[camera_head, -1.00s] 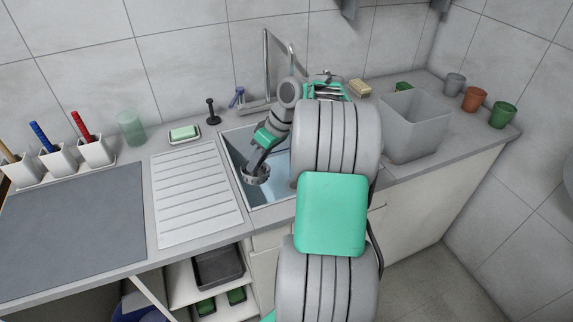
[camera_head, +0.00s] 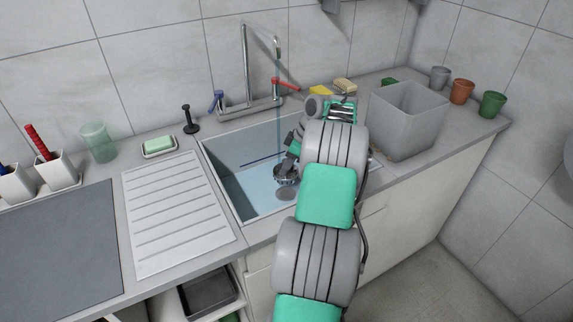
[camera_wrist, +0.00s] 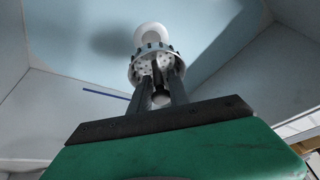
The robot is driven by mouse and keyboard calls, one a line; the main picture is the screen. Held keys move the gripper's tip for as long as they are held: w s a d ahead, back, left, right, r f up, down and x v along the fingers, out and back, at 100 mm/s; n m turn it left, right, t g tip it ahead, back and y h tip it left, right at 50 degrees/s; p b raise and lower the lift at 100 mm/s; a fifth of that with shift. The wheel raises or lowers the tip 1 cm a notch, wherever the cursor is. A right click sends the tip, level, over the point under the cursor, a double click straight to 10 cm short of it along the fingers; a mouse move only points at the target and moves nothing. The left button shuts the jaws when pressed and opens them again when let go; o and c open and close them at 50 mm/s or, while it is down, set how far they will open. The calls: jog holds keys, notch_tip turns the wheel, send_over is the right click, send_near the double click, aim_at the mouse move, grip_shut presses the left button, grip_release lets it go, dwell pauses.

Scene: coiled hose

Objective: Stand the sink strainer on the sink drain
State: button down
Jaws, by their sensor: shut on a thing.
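My gripper (camera_wrist: 159,76) is shut on the sink strainer (camera_wrist: 148,62), a round metal cup with holes and a notched rim. In the head view my gripper (camera_head: 288,168) reaches down into the sink, with the strainer (camera_head: 284,180) at its tip. The sink drain (camera_head: 287,194) looks like a grey disc on the basin floor, just below and in front of the strainer in the picture. In the wrist view a pale round thing (camera_wrist: 152,34), probably the drain, shows beyond the strainer. Whether the strainer touches anything below is unclear.
The sink basin (camera_head: 230,189) has walls close around my gripper. A tap (camera_head: 247,70) with a blue and a red handle stands behind it, a thin bluish stream below its spout. A grey bin (camera_head: 405,125) stands right of the sink, a ribbed drainboard (camera_head: 175,215) left.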

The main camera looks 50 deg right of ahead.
aim_at(288, 174)
jog(key=shift+f+b, duration=2.55)
jog(key=shift+f, duration=1)
jog(key=shift+f+b, duration=0.3)
jog(key=shift+f, duration=0.1)
jog(key=c, duration=1.6)
grip_release()
jog(key=shift+o, duration=0.2)
jog(key=shift+r, duration=0.1)
jog(key=shift+r+p, duration=1.35)
jog(key=shift+r, duration=0.1)
jog(key=o, duration=0.6)
jog(key=shift+c, duration=0.2)
